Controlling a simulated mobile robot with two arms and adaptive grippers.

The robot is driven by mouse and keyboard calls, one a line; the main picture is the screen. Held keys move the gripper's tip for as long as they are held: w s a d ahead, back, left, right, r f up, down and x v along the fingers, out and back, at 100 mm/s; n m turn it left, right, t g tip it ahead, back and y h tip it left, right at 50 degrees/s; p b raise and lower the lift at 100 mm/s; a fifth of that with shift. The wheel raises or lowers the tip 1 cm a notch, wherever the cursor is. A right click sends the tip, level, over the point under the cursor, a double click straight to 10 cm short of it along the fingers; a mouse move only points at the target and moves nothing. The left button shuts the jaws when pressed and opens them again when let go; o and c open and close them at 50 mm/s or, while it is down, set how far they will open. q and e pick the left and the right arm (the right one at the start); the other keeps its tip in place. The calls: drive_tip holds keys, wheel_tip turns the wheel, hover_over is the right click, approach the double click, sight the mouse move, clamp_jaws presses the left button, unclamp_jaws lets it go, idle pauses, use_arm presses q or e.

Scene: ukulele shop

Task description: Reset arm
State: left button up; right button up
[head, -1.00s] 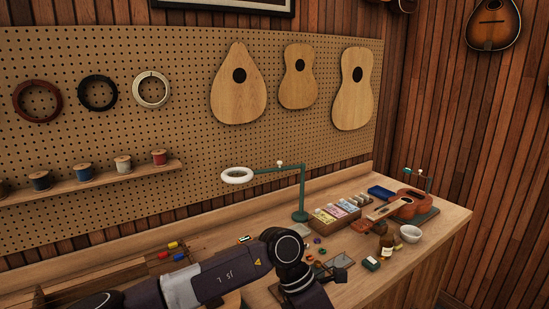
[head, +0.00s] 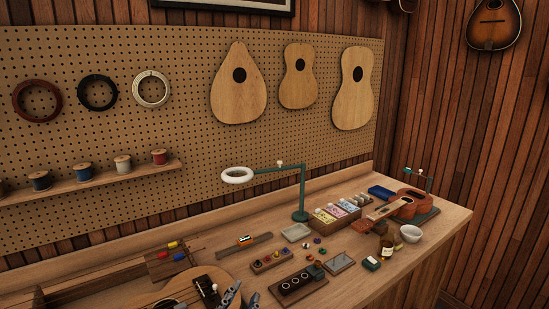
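Only the grey tips of my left gripper (head: 241,297) show, at the bottom edge of the head view. The two fingertips stand apart with nothing visible between them. They are in front of the body of a stringed instrument (head: 178,294) lying at the lower left of the workbench (head: 330,232). The rest of the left arm is out of the picture. My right gripper is not in view.
A dark block with round holes (head: 297,284), a small wooden rack (head: 271,261) and a flat plate (head: 339,263) lie near the front. A green lamp (head: 301,200) stands behind.

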use_arm(q)
drive_tip(key=s+a+f+n+g+y, duration=0.1)
drive_tip(key=s+a+f+n+g, duration=0.15)
drive_tip(key=s+a+f, duration=0.35)
drive_tip(key=s+a+f+n+g+y, duration=0.25)
drive_tip(key=s+f+g, duration=0.2)
drive_tip(key=f, duration=0.35)
drive_tip(key=s+a+f+n+g, duration=0.1)
drive_tip(key=s+a+f+g, duration=0.2)
drive_tip(key=s, duration=0.7)
drive_tip(key=s+a+f+g, duration=0.2)
drive_tip(key=s+f+g, duration=0.15)
drive_tip(key=s, duration=0.55)
wheel_tip(320, 180, down, 32)
drive_tip(key=s+b, duration=0.2)
drive_tip(key=b, duration=0.3)
drive_tip(key=s+a+f+g+b, duration=0.1)
drive_tip(key=s+a+f+b, duration=0.2)
drive_tip(key=s+f, duration=1.4)
wheel_tip(320, 180, down, 2)
drive_tip(key=shift+f+b, duration=0.25)
drive_tip(key=shift+b, duration=0.05)
drive_tip(key=shift+g, duration=0.25)
